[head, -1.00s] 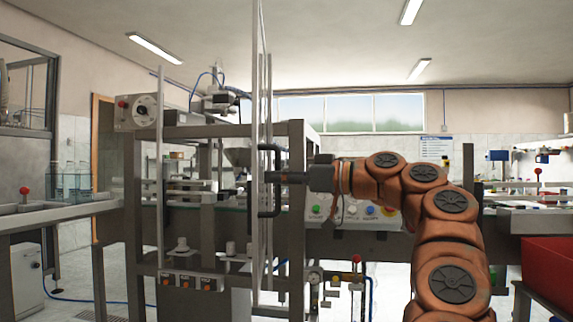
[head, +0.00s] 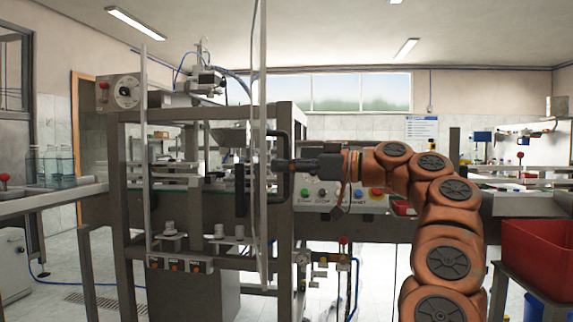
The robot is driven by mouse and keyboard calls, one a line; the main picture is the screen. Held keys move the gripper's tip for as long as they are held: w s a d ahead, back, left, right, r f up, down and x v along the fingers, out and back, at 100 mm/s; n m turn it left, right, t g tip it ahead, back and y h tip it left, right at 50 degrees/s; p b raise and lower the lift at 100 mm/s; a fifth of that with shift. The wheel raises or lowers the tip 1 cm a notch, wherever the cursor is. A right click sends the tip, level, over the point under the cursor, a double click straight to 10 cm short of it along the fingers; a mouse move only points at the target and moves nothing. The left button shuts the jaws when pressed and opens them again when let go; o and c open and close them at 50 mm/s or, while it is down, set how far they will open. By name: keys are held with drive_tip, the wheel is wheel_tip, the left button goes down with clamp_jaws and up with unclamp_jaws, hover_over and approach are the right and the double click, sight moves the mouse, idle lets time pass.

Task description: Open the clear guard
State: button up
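The clear guard (head: 261,240) stands at the front of the machine. It is a see-through panel with pale upright edges, and its near right edge looks tall and swung out toward me, so it stands at an angle to the machine frame. Its dark bracket-shaped handle (head: 276,210) is on that right edge. My gripper (head: 284,165) reaches in from the right, level with the handle's middle, and appears shut on its upright bar. The fingertips are small and partly merge with the handle.
The machine's dark frame (head: 286,235) stands behind the guard. A button panel (head: 350,195) sits behind my gripper. A conveyor (head: 55,198) runs off left. A red bin (head: 540,255) stands at the far right.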

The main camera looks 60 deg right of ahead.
drive_tip(key=shift+o, duration=0.7)
drive_tip(key=shift+s+r, duration=0.1)
drive_tip(key=shift+s, duration=0.1)
drive_tip(key=v, duration=0.7)
idle(0.3)
drive_tip(key=shift+s, duration=0.15)
idle(0.5)
